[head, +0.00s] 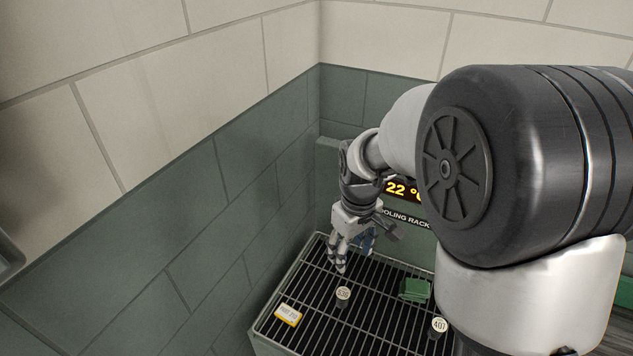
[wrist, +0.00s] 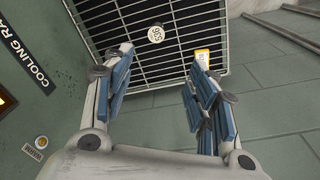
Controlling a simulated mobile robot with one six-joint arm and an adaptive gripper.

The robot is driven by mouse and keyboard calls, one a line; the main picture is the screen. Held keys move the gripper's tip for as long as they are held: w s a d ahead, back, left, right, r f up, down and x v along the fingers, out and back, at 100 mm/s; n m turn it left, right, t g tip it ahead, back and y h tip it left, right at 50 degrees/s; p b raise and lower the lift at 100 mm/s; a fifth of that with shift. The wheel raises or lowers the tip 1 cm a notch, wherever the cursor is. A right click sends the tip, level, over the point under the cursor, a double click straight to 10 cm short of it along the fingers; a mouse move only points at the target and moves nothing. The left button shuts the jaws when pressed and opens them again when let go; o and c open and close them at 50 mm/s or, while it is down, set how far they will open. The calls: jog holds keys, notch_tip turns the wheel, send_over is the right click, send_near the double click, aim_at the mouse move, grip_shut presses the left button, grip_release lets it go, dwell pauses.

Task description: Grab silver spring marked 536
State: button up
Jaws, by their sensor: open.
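The spring marked 536 (head: 343,294) stands on the cooling rack (head: 318,312), with a round pale tag on top and a dark body below. In the wrist view its tag (wrist: 156,34) shows between and beyond my fingers, with the number seen at an angle. My gripper (head: 340,266) is above the rack, behind and above the 536 spring in the head view. In the wrist view my gripper (wrist: 160,72) has its blue-padded fingers wide apart and nothing between the tips. The spring is apart from both fingers.
A spring tagged 407 (head: 439,325) stands at the right, partly behind my arm. A green block (head: 415,289) lies on the rack. A yellow-edged label (head: 288,314) lies front left. A wall with a temperature display (head: 398,189) stands behind the rack.

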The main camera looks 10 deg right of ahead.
jog(key=n, duration=0.1)
send_over(343, 293)
notch_tip(343, 293, down, 7)
jog(key=shift+g, duration=0.4)
notch_tip(343, 293, down, 12)
jog(key=b, duration=0.3)
jog(key=shift+a+f, duration=0.1)
jog(key=shift+f, duration=0.05)
jog(key=shift+f+b, duration=1.2)
jog(key=shift+f, duration=1.45)
jog(key=shift+c, duration=0.2)
jog(key=c, duration=1.1)
jog(key=shift+r, duration=0.15)
